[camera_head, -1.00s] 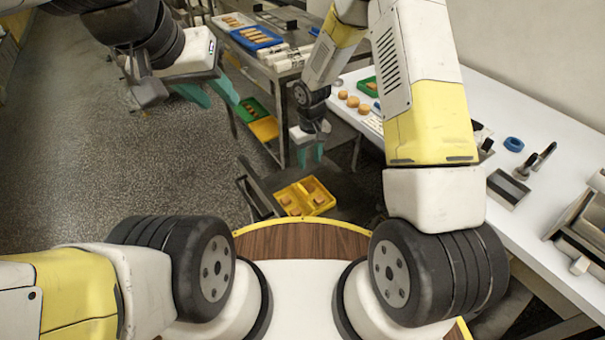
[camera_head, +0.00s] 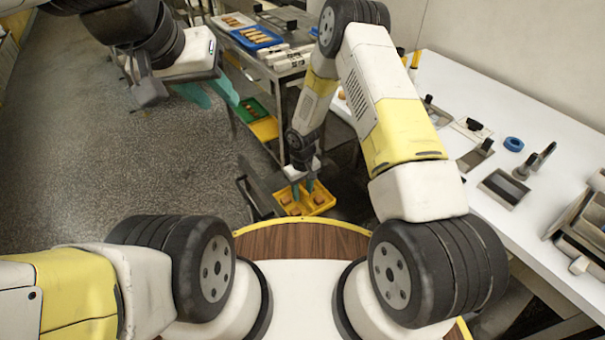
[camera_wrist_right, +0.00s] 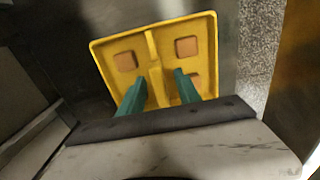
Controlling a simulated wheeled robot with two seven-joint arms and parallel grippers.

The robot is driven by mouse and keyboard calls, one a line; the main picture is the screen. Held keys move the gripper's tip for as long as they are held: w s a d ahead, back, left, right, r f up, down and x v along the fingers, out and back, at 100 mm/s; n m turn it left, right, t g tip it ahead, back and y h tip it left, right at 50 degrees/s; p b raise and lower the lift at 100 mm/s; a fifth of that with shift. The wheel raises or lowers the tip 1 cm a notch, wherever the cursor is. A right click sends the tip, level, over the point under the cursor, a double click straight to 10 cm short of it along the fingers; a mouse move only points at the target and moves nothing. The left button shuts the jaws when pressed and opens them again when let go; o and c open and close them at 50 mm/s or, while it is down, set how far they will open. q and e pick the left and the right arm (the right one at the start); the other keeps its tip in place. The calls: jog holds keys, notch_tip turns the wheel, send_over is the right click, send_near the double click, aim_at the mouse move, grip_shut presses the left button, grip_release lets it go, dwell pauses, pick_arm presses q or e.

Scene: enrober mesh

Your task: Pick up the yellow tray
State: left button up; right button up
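A yellow tray (camera_head: 318,209) with a divider and brown square pieces in its compartments lies low, just beyond my round wooden base top. It also shows in the right wrist view (camera_wrist_right: 208,22). My right gripper (camera_head: 303,188) is over it, pointing down. In the right wrist view its teal fingers (camera_wrist_right: 160,90) are apart, one on each side of the tray's divider, with nothing visibly clamped. Whether they touch the tray I cannot tell. My left gripper (camera_head: 207,92) hangs open and empty above the floor at upper left. Another yellow tray (camera_head: 265,129) sits on the cart's lower shelf.
A metal cart (camera_head: 290,75) behind holds a blue tray (camera_head: 256,38) on top and a green tray (camera_head: 250,110) below. A white table (camera_head: 490,130) with tools and a blue ring (camera_head: 513,144) stands at right. The floor at left is clear.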

jog(key=shift+c, duration=0.2)
grip_shut()
dwell(1.2)
